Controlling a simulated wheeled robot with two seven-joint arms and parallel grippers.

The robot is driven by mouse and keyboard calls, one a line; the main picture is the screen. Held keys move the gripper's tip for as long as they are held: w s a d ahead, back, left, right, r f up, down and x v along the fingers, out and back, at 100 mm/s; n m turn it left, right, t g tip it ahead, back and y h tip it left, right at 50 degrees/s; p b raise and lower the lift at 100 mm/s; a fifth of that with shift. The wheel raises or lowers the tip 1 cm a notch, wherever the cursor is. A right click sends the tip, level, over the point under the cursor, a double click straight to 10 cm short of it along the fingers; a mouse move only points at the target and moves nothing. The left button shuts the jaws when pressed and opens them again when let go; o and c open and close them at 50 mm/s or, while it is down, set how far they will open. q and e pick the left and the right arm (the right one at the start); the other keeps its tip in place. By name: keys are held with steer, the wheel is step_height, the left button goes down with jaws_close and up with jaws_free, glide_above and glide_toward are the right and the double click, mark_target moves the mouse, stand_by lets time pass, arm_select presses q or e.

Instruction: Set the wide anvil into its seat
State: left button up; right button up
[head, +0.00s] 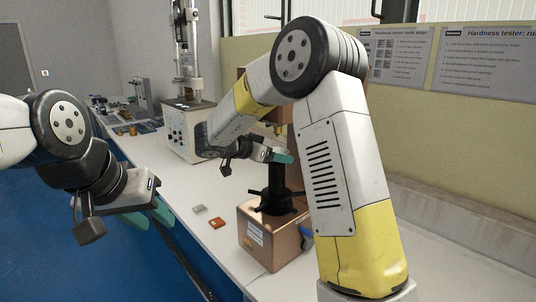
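The copper-coloured hardness tester (258,238) stands on the white bench right of centre. Its black screw with spoked handwheel (277,198) rises from the base. My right gripper (281,157) is right at the top of this screw, under the tester's head. Its teal fingers show edge-on, so I cannot tell whether they hold anything. The anvil seat is hidden by that gripper, and I cannot make out the wide anvil. My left gripper (150,217) hangs at the bench's left edge, its two teal fingers apart and nothing seen between them.
A small grey block (199,210) and an orange-red block (217,223) lie on the bench left of the tester. A grey tester (178,130) stands farther back. Several small parts lie at the far left end. My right arm hides much of the copper tester. The front left bench is clear.

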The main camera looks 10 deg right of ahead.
steer(key=o, duration=1.3)
steer(key=shift+c, duration=1)
steer(key=s+a, duration=0.4)
steer(key=a, duration=0.1)
steer(key=shift+a+r, duration=0.2)
steer(key=shift+a, duration=0.2)
